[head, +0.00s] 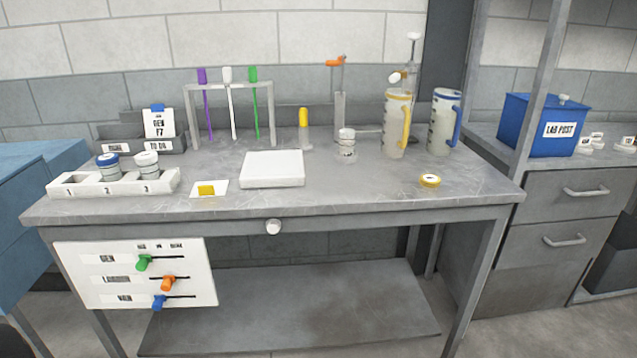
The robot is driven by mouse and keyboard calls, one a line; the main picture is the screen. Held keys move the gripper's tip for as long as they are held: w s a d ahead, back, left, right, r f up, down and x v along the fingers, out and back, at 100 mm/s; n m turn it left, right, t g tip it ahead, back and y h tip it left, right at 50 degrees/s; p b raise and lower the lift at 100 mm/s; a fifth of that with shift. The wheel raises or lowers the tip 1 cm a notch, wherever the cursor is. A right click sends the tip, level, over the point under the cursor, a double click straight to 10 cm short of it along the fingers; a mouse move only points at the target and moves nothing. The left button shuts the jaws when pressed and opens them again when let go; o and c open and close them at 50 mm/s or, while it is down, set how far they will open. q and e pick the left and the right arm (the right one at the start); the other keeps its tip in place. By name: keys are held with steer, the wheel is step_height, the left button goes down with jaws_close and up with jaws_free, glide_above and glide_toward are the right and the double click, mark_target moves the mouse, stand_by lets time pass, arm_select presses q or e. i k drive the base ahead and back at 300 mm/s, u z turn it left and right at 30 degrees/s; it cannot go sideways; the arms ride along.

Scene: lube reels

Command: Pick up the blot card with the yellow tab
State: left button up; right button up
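The blot card (219,191) is a small white card lying flat near the front of the grey bench, left of centre. Its yellow tab (206,190) stands up from it. It lies between the numbered white rack and a white square pad. Another card with a blue tab (158,120) stands in a grey holder at the back left. Neither of my grippers shows in the head view.
The bench (350,185) has free room at front centre. A white rack (75,187) with two jars is left of the card; a white pad (273,169) is right. A stand with coloured rods (188,110), jugs (396,125) and a yellow-lidded tin (430,181) also stand there.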

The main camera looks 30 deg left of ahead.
mark_target(218, 188)
steer(key=z, duration=0.75)
steer(key=i, duration=1.9)
steer(key=u, duration=3.35)
